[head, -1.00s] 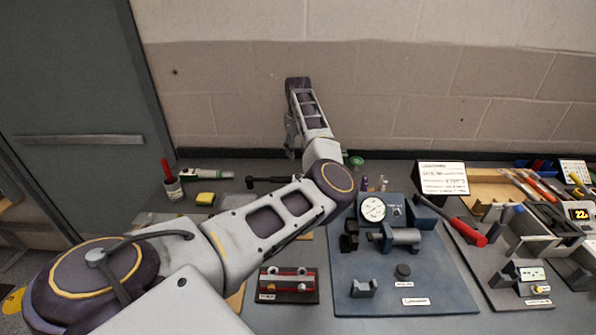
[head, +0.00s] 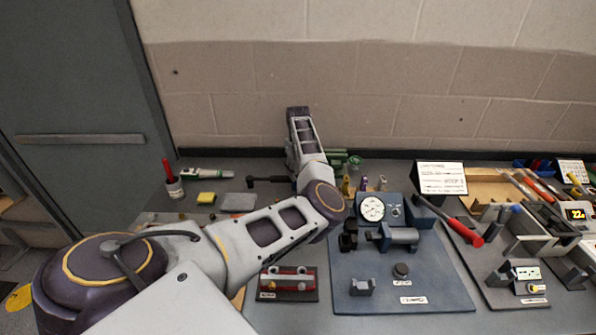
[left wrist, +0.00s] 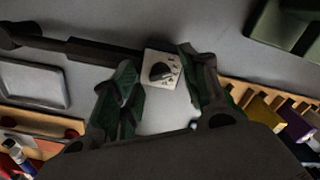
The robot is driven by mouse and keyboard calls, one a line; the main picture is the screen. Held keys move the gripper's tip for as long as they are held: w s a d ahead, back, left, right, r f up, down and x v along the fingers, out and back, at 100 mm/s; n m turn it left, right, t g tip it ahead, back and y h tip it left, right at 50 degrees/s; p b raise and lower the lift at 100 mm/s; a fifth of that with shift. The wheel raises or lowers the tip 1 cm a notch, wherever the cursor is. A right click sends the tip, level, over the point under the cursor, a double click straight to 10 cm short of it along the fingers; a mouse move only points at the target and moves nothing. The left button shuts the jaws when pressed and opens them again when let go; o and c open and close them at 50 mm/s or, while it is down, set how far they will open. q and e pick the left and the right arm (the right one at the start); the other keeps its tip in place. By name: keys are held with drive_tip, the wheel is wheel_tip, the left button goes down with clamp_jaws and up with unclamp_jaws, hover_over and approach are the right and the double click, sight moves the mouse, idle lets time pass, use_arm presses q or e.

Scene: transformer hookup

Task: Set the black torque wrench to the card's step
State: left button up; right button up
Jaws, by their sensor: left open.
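The black torque wrench (head: 265,181) lies at the back of the bench. Its head end shows left of my arm, and the rest is hidden behind the arm. In the left wrist view its dark shaft (left wrist: 90,50) runs to a pale plate with a black setting knob (left wrist: 161,72) and small marks, too small to read. My left gripper (left wrist: 157,58) is open, its fingertips either side of this plate, with nothing clearly gripped. The card (head: 441,178) stands upright at the back right; its handwriting is too small to read surely. My right gripper is not in view.
A blue fixture board (head: 440,290) with a dial gauge (head: 372,208) stands right of my arm. A grey tray (head: 238,202), yellow sponge (head: 206,198) and marker cup (head: 174,188) are at the left. A wall closes the back.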

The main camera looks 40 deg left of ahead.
use_arm(q)
clamp_jaws()
drive_tip(key=c, duration=0.9)
unclamp_jaws()
drive_tip(key=o, duration=0.9)
wheel_tip(320, 180, up, 12)
drive_tip(key=shift+c, duration=0.4)
